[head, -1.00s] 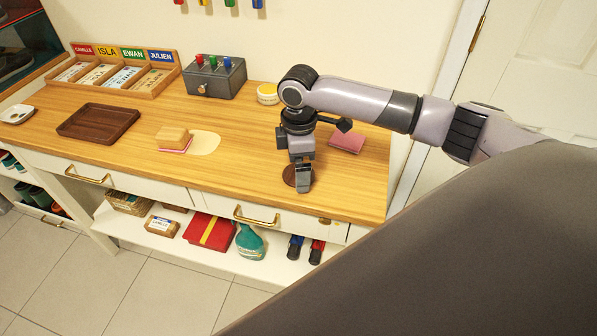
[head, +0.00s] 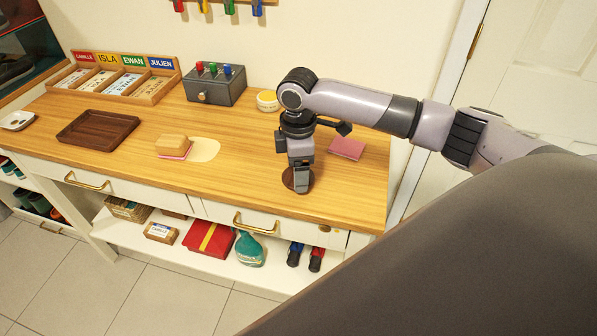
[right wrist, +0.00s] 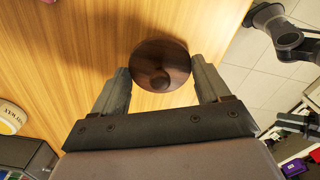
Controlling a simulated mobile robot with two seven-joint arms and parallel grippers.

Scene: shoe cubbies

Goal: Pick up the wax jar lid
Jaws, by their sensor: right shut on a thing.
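The wax jar lid is a dark brown wooden disc with a round knob; it shows in the head view (head: 289,180) at the front right of the wooden counter. In the right wrist view the lid (right wrist: 160,55) sits between the fingertips, knob facing the camera. My right gripper (head: 302,183) points down and is shut on the lid, one finger at each side in the right wrist view (right wrist: 163,80). In the head view a finger hides part of the lid. I cannot tell whether the lid still touches the counter.
A round white-and-yellow tin (head: 267,101) and a grey drawer box (head: 215,87) stand behind. A brush (head: 172,146), a brown tray (head: 98,130) and a card rack (head: 150,92) are to the left.

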